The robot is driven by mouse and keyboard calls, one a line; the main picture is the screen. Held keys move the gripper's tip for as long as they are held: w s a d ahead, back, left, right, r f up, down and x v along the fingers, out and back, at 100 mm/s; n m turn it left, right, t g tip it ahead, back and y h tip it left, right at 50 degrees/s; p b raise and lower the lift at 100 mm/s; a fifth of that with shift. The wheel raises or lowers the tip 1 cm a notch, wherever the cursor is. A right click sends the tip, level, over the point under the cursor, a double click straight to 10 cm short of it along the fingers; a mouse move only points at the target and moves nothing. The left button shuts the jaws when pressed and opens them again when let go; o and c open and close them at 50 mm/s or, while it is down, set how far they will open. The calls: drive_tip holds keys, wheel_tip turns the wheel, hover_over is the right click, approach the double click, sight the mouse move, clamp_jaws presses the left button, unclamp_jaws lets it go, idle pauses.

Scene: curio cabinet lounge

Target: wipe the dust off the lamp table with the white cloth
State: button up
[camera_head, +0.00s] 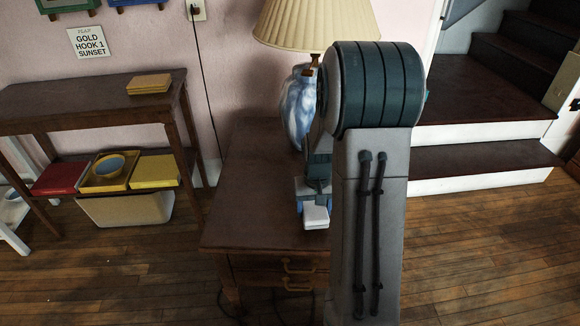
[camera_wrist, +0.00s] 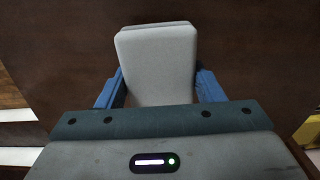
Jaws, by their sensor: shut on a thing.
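The white cloth (camera_wrist: 157,60) looks like a thick folded pad between the two blue fingers of my gripper (camera_wrist: 160,88) in the wrist view. In the head view my gripper (camera_head: 314,197) is low over the lamp table (camera_head: 255,195), with the white cloth (camera_head: 316,217) at its lower end. The cloth is at or close to the tabletop; I cannot tell whether it touches. The table is dark brown wood with drawers in front. My arm hides its right part. I cannot make out dust clearly on the visible top.
A lamp with a blue-and-white base (camera_head: 298,105) and cream shade (camera_head: 310,25) stands at the table's back, close to my arm. A console table (camera_head: 85,108) with a lower shelf stands at left. Stairs (camera_head: 480,135) rise at right. The table's left part is clear.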

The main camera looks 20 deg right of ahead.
drive_tip(key=shift+r+p, duration=1.85)
drive_tip(key=shift+r, duration=0.85)
drive_tip(key=shift+w+a, duration=0.1)
drive_tip(key=shift+a, duration=0.05)
